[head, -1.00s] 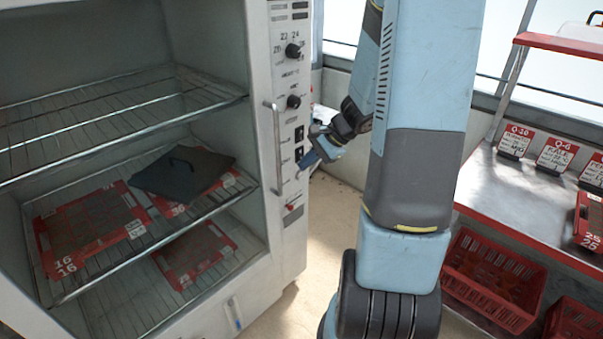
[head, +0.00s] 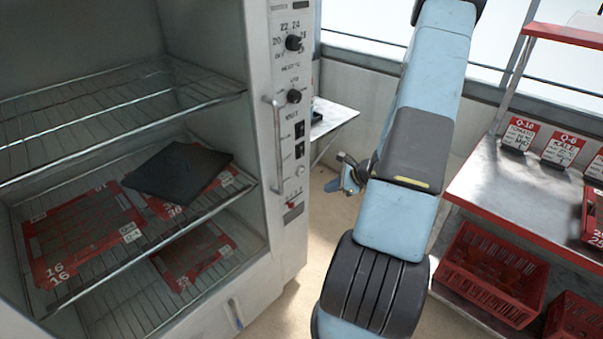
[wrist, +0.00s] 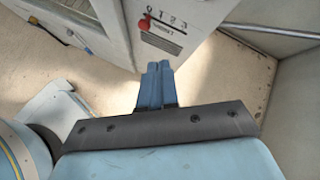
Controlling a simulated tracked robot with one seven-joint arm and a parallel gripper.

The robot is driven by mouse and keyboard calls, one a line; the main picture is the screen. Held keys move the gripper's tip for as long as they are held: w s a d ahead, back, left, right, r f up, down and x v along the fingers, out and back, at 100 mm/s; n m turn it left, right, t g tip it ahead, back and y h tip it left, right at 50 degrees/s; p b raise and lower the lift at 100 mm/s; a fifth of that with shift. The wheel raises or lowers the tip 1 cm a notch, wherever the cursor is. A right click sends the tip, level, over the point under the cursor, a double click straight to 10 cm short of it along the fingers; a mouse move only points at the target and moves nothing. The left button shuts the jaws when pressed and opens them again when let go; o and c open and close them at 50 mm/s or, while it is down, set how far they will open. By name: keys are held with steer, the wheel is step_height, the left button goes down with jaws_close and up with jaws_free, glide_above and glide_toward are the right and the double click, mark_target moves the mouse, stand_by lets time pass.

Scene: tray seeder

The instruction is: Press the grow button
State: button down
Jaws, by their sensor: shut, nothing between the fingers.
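The cabinet's control panel (head: 294,120) stands to the right of its open interior in the head view. It carries two black dials, two black rocker switches (head: 300,130), a small pale round button (head: 300,171) below them, and a red knob (head: 291,205) near the bottom. The labels are too small to tell which control is the grow button. My gripper (head: 347,184) is to the right of the panel, apart from it. In the wrist view its blue fingers (wrist: 158,68) are together and empty, below the red knob (wrist: 144,22) with its numbered scale.
A metal bar handle (head: 277,145) stands out on the panel's left side. The open cabinet holds wire shelves, red trays (head: 38,270) and a dark slab (head: 178,172). A bench (head: 500,185) with cards and red crates (head: 490,275) is on the right. Floor is clear between.

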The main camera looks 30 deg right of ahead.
mark_target(301, 172)
steer(key=shift+d, duration=0.1)
steer(key=w+a, duration=0.3)
steer(key=w, duration=0.5)
stand_by(0.4)
steer(key=shift+w+a, duration=0.1)
steer(key=shift+w, duration=0.2)
stand_by(1.8)
steer(key=shift+w+r, duration=0.1)
steer(key=shift+w, duration=0.1)
steer(key=shift+w+a, duration=0.25)
steer(key=shift+w, duration=0.2)
stand_by(0.9)
steer(key=shift+s+d, duration=0.1)
steer(key=shift+s, duration=0.05)
stand_by(0.3)
steer(key=shift+s+d, duration=0.25)
steer(key=shift+s, duration=0.45)
steer(key=shift+s, duration=0.1)
